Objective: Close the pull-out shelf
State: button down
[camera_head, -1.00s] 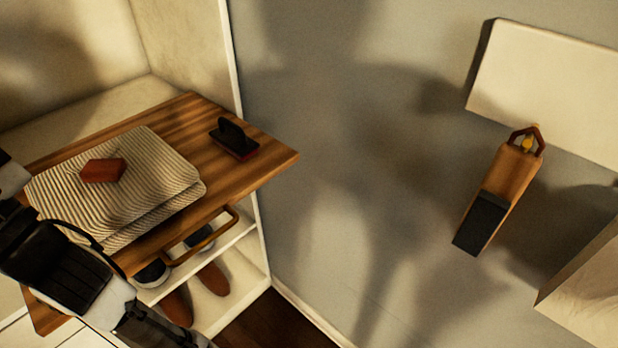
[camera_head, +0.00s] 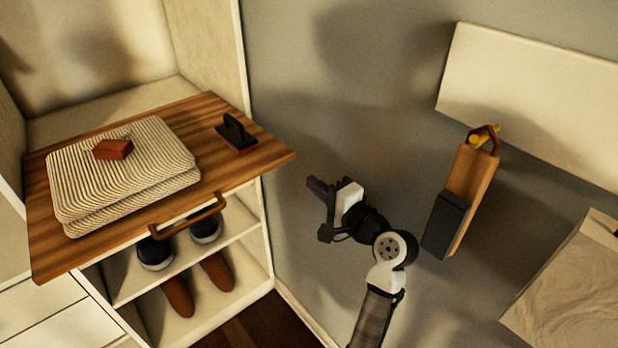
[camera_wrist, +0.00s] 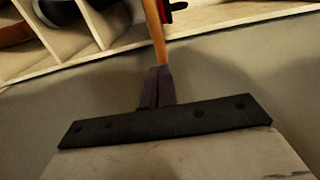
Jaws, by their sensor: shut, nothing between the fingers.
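The wooden pull-out shelf (camera_head: 200,115) sticks out from the white cabinet in the head view. Its curved wooden handle (camera_head: 188,216) is on the front edge. A folded striped cloth (camera_head: 150,165) lies on it, with a small red-brown block (camera_head: 113,149) on top. A black brush-like item (camera_head: 236,132) sits near its right corner. My gripper (camera_head: 318,188) is to the right of the shelf, apart from it and its handle. Its fingers (camera_wrist: 155,88) are together and empty in the wrist view, where a shelf edge (camera_wrist: 155,35) shows beyond them.
Below the shelf are dark shoes (camera_head: 155,252) and brown shoes (camera_head: 217,271) in the cabinet's compartments. A wooden holder (camera_head: 466,190) hangs on the grey wall (camera_head: 330,120) at the right, below a white panel (camera_head: 530,90). A pale surface (camera_head: 575,285) is at the lower right.

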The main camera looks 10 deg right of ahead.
aim_at(283, 160)
jog(key=p+x, duration=0.2)
jog(key=x, duration=0.6)
jog(key=shift+w+a, duration=0.2)
jog(key=shift+a, duration=0.05)
jog(key=shift+w+a, duration=0.3)
jog(key=shift+w, duration=0.15)
jog(key=b+x, duration=0.1)
jog(key=x, duration=2.1)
jog(key=shift+w+a+f, duration=0.1)
jog(key=shift+w+a, duration=0.1)
jog(key=shift+a, duration=0.05)
jog(key=shift+w+a, duration=0.1)
jog(key=shift+w, duration=0.1)
jog(key=shift+r, duration=0.4)
jog(key=shift+a+r, duration=0.1)
